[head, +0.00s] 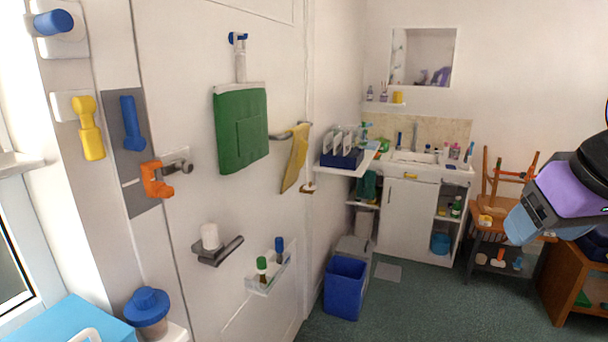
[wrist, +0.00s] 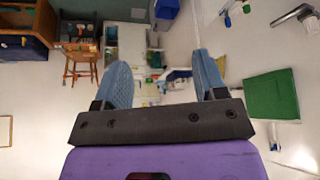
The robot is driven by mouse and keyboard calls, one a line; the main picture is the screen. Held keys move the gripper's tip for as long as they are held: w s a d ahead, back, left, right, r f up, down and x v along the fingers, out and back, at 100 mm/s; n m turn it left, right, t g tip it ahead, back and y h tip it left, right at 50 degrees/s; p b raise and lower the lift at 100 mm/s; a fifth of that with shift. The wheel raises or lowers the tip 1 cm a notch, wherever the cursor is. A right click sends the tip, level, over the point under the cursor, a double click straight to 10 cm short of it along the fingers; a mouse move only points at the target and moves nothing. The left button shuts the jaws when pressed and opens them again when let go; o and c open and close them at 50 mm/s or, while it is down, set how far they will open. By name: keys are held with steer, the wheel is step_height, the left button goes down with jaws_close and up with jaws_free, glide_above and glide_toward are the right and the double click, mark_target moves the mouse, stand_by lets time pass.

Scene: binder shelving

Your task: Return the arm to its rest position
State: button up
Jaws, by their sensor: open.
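My gripper (head: 518,226) shows at the right edge of the head view, with a purple body and blue fingers, raised in the air in front of the wooden furniture. In the wrist view my gripper (wrist: 163,78) has its two blue ridged fingers wide apart with nothing between them. The fingers touch nothing that I can see. Most of my arm is outside the head view.
A brown wooden cabinet (head: 562,280) and a wooden chair (head: 492,222) stand behind my gripper. A white sink cabinet (head: 409,212) is at the back. A blue bin (head: 344,288) stands by the door (head: 190,95). The middle floor (head: 430,305) is clear.

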steer(key=s, duration=0.3)
steer(key=shift+s+d+f+m+g, duration=0.25)
steer(key=shift+s+f+m+g, duration=0.05)
steer(key=shift+s+m, duration=0.1)
stand_by(1.0)
